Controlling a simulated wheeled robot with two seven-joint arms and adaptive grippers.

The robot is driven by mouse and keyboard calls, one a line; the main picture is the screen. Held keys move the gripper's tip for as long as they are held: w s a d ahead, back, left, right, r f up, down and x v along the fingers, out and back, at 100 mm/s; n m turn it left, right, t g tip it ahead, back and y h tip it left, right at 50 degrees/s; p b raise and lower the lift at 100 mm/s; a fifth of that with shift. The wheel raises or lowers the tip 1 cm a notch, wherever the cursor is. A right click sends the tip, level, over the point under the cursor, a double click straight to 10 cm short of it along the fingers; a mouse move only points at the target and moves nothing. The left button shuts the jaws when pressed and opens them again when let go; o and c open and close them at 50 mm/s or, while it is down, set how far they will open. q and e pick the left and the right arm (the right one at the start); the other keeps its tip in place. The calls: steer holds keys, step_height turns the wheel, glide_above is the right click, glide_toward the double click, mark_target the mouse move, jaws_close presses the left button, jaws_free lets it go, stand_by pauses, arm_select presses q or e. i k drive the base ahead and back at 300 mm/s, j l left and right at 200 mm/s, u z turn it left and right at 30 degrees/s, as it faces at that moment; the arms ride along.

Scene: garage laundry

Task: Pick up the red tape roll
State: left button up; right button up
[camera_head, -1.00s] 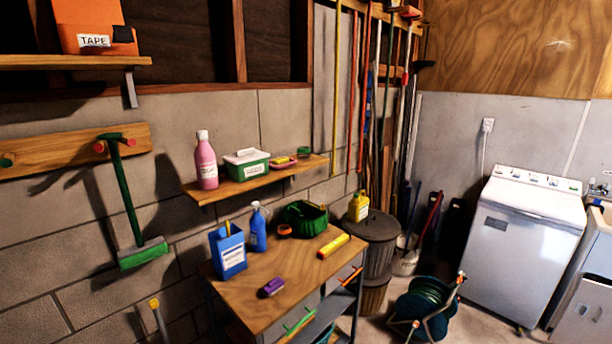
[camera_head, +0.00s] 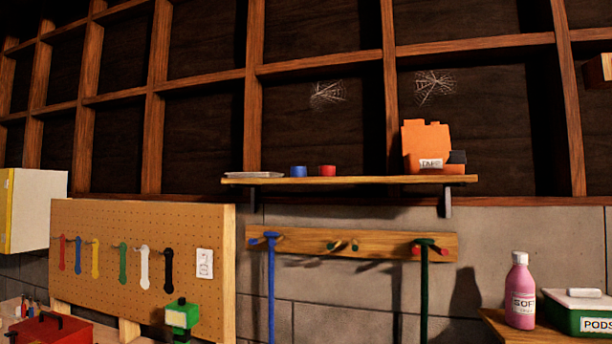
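A flat grey item (camera_head: 254,175) lies at the shelf's left end. Neither of my grippers shows in the view.
Below the shelf, a wooden peg rail (camera_head: 350,243) holds a blue-handled and a green-handled tool. A pegboard (camera_head: 140,262) with several coloured wrenches is at left. A pink bottle (camera_head: 520,292) and a green PODS tub (camera_head: 580,313) stand on a lower shelf at right.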

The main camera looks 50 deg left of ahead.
mark_target(323, 171)
steer(key=u, duration=1.05)
steer(key=k+j+z, duration=0.15)
steer(key=j+z, duration=0.2)
